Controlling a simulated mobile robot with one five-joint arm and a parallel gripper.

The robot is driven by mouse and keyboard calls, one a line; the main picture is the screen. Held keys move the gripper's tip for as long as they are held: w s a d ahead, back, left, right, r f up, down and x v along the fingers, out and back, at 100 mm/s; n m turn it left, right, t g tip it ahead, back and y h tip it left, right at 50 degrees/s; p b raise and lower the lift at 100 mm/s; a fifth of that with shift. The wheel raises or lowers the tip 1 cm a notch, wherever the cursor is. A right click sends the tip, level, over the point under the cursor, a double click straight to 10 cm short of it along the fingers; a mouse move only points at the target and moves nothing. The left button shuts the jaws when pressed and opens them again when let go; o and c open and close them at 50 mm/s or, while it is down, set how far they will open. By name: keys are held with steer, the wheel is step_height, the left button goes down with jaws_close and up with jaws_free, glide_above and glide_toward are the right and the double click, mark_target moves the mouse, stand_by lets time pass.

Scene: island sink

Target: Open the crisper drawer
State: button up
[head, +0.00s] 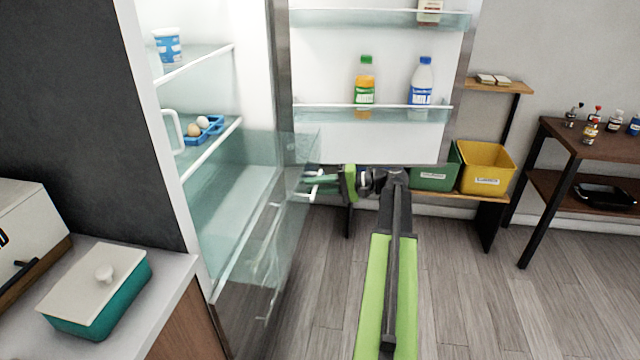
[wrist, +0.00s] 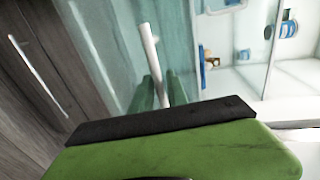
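The crisper drawer (head: 303,146) is a clear, bluish box in the open fridge. Its front stands out past the shelf edges, so it looks partly pulled out. Its white bar handle (head: 313,188) also shows in the wrist view (wrist: 149,45). My gripper (head: 322,181) is at this handle, coming from the right. In the wrist view its green fingers (wrist: 160,92) lie on either side of the bar, close against it. The exact contact is partly hidden by the gripper body.
Below are more clear drawer fronts with handles (head: 268,270). The fridge door (head: 330,70) stands open behind, holding bottles (head: 365,85). A blue egg tray (head: 205,132) sits on a shelf. A counter with a teal dish (head: 100,295) is at left. The wooden floor (head: 480,300) at right is clear.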

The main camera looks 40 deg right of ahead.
steer(key=p+v, duration=0.3)
steer(key=v, duration=1.4)
steer(key=shift+s, duration=0.25)
steer(key=shift+d, duration=0.1)
